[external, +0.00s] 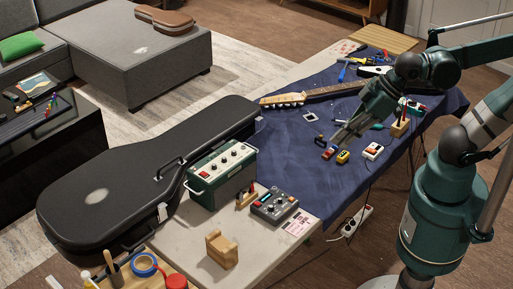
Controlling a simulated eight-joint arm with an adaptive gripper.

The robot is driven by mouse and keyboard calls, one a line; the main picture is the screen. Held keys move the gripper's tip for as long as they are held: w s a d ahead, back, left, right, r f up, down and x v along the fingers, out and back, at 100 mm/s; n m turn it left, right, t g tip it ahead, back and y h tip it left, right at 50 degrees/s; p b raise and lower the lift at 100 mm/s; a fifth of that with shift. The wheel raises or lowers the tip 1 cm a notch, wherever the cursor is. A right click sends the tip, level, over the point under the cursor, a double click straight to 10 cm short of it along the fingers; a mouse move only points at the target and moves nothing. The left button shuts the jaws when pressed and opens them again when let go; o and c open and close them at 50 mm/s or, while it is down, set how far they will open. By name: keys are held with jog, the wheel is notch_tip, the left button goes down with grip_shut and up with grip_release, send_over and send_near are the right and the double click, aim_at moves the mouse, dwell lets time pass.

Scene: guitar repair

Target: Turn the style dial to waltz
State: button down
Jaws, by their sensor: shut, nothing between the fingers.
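A small grey box with knobs (274,207) lies on the bare pale part of the table, left of the dark blue cloth. It has a small lit display and several dark knobs on top. No style label or setting can be read at this size, and I cannot tell which knob is the style dial. My gripper (338,141) is shut and empty. It points down and left over the cloth, up and to the right of the grey box and apart from it.
A green amplifier (223,177) stands left of the grey box, beside a black guitar case (130,165). A wooden stand (221,249) is in front. Small coloured pedals (343,156) and a white pedal (372,151) lie near my gripper. A guitar neck (320,93) lies behind.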

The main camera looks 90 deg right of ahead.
jog(key=c, duration=2.7)
grip_release()
jog(key=n+g+b, duration=0.5)
jog(key=n+g, duration=0.2)
jog(key=n, duration=1.1)
send_over(280, 198)
jog(key=shift+a+f, duration=0.1)
jog(key=shift+f, duration=13.1)
jog(key=shift+f, duration=0.1)
jog(key=shift+f+b, duration=0.65)
jog(key=shift+f, duration=3.15)
jog(key=shift+c, duration=0.4)
